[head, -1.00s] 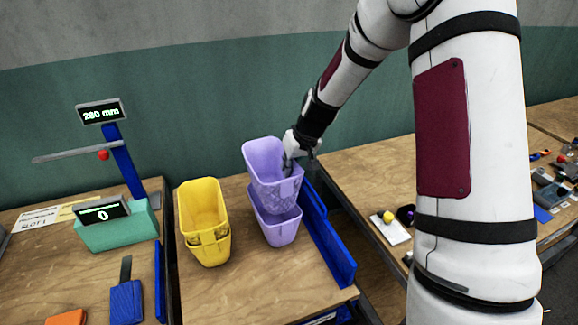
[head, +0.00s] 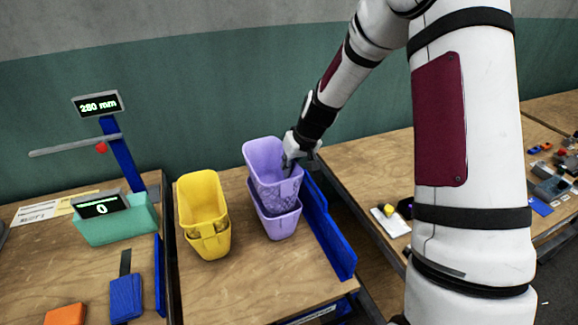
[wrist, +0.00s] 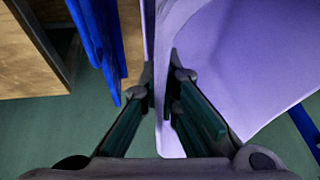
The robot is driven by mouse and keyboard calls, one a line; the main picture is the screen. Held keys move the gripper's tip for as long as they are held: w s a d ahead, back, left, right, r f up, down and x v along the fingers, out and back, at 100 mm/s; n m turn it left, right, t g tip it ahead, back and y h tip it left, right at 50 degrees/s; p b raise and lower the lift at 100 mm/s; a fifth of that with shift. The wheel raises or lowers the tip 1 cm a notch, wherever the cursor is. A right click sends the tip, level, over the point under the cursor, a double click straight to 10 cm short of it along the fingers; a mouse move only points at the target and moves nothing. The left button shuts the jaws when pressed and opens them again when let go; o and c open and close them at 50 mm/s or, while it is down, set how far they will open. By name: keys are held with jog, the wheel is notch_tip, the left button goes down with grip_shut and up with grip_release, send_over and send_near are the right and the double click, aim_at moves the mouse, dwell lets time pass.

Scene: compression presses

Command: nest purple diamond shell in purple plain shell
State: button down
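The purple diamond shell (head: 272,165) has a diamond pattern on its lower wall. It sits partly inside the purple plain shell (head: 278,226), whose rim and lower body show below it. My gripper (head: 290,160) is at the right side of the diamond shell. In the wrist view, my gripper (wrist: 164,90) has one finger on each side of the purple wall, shut on it. How deep the diamond shell sits is partly hidden by its own wall.
Yellow nested shells (head: 204,205) stand to the left on the same wooden table. A blue rail (head: 330,235) runs along the right side. A teal scale (head: 120,225) and a blue post (head: 124,160) with a 280 mm display stand farther left. The table front is clear.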

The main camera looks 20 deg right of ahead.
jog(key=shift+f, duration=0.1)
jog(key=shift+f, duration=1.1)
dwell(0.5)
jog(key=c, duration=1.7)
grip_release()
jog(key=shift+r, duration=0.1)
jog(key=shift+r+p, duration=1.25)
jog(key=shift+r, duration=3.65)
